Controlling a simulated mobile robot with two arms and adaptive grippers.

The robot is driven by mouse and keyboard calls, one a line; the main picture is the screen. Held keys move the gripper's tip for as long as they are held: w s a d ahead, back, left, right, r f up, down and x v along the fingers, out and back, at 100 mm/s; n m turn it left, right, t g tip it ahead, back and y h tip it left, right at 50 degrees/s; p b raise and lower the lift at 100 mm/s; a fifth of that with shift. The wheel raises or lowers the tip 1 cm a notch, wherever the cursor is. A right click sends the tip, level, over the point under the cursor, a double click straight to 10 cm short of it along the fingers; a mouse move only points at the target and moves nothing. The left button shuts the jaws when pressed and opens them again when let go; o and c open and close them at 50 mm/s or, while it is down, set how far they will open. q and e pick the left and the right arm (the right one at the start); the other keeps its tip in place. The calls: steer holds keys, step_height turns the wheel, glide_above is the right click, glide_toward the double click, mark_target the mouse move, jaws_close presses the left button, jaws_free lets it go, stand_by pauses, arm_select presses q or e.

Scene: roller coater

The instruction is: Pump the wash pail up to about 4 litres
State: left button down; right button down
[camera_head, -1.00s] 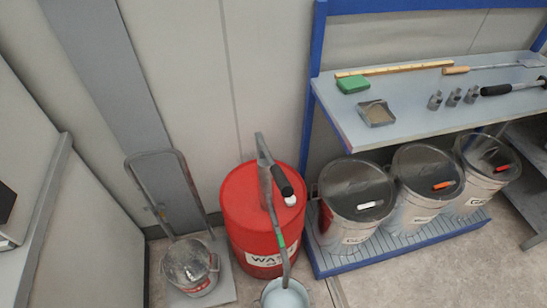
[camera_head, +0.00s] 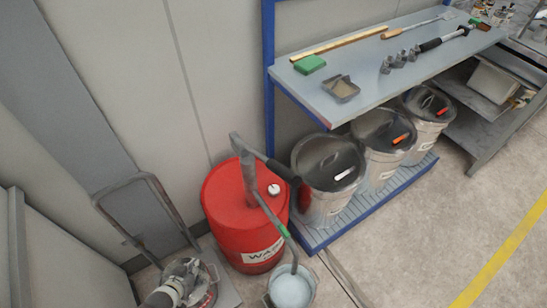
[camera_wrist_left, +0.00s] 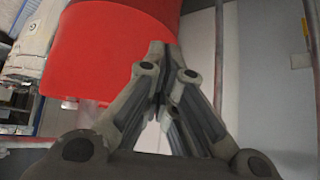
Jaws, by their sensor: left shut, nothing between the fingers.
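The red drum (camera_head: 238,222), labelled "WASH", stands against the wall, and it also fills the upper part of the left wrist view (camera_wrist_left: 95,45). A grey hand pump (camera_head: 247,172) rises from its top, with a black-gripped lever (camera_head: 284,171) pointing right and down. The pump's spout tube (camera_head: 276,222) has a green band and ends over the wash pail (camera_head: 312,286). Pale bluish contents show in the pail; I cannot read their level. My left gripper (camera_head: 187,276) is low, left of the drum. In the wrist view it (camera_wrist_left: 168,50) is shut and empty. My right gripper is out of view.
A hand truck (camera_head: 150,182) stands left of the drum. Several lidded bins (camera_head: 325,178) stand on the blue rack (camera_head: 318,236) to the right, under a shelf (camera_head: 375,82) with tools. Open floor with a yellow line (camera_head: 508,258) lies at the right.

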arm_select(q)
steer(key=w+d+r+t+h, duration=0.2)
steer(key=w+r, duration=0.2)
steer(key=r, duration=0.4)
steer(key=w+d+r+t+h, duration=0.1)
steer(key=w+d+r+h, duration=0.15)
steer(key=w+r, duration=0.45)
steer(key=w+d+r+t+h, duration=0.1)
steer(key=w+d+r+t, duration=0.15)
steer(key=r, duration=0.75)
steer(key=s+d+r+m+h, duration=0.1)
steer(key=s+d+r+h, duration=0.1)
steer(key=r, duration=0.5)
steer(key=s+d+r+m+g+h+p, duration=0.1)
steer(key=s+d+r+h, duration=0.1)
steer(key=d+r, duration=0.3)
steer(key=s+d+r+m+h, duration=0.1)
steer(key=s+d+r+h, duration=0.2)
steer(key=r, duration=0.8)
steer(key=shift+d+h+p, duration=0.3)
steer(key=shift+d+h, duration=0.35)
steer(key=shift+h, duration=0.1)
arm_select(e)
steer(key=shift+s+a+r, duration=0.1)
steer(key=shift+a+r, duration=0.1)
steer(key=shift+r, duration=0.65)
arm_select(q)
steer(key=shift+w+r+g, duration=0.1)
steer(key=shift+g, duration=0.15)
